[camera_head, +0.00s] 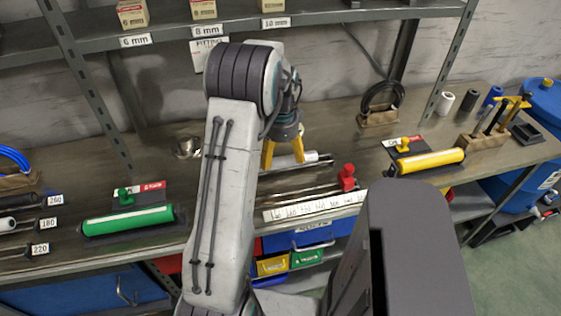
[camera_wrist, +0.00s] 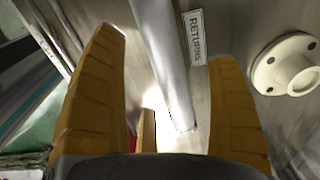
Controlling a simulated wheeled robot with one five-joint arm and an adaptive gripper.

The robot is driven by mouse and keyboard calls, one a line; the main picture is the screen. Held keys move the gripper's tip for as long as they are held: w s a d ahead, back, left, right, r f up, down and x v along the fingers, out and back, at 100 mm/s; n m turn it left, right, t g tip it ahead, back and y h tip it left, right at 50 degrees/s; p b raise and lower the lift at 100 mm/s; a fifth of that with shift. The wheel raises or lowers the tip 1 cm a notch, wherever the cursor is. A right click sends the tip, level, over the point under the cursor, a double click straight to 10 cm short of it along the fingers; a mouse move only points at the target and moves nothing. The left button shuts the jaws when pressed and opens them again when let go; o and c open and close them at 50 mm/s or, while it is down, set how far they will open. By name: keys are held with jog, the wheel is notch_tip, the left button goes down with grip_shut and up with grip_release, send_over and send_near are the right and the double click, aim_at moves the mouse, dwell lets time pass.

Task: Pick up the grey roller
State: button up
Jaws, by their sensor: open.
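The grey roller (camera_head: 310,158) lies on the workbench (camera_head: 345,140), partly hidden behind my gripper (camera_head: 283,156) in the head view. In the wrist view the roller (camera_wrist: 163,62) shows as a smooth grey cylinder running from the top edge to the middle of the picture. The fingers are spread and hold nothing. Whether the fingertips reach down beside the roller is hard to tell.
A green roller (camera_head: 128,220) lies left and a yellow roller (camera_head: 430,161) right. A red-knobbed piece (camera_head: 347,178) and a white scale strip (camera_head: 310,206) lie in front. A "RETURNS" label (camera_wrist: 190,37) is near the roller. A shelf (camera_head: 350,14) hangs above the bench.

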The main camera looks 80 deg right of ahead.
aim_at(281, 161)
jog(key=shift+f, duration=1.75)
jog(key=c, duration=1.4)
jog(key=shift+o, duration=0.2)
jog(key=shift+r, duration=0.2)
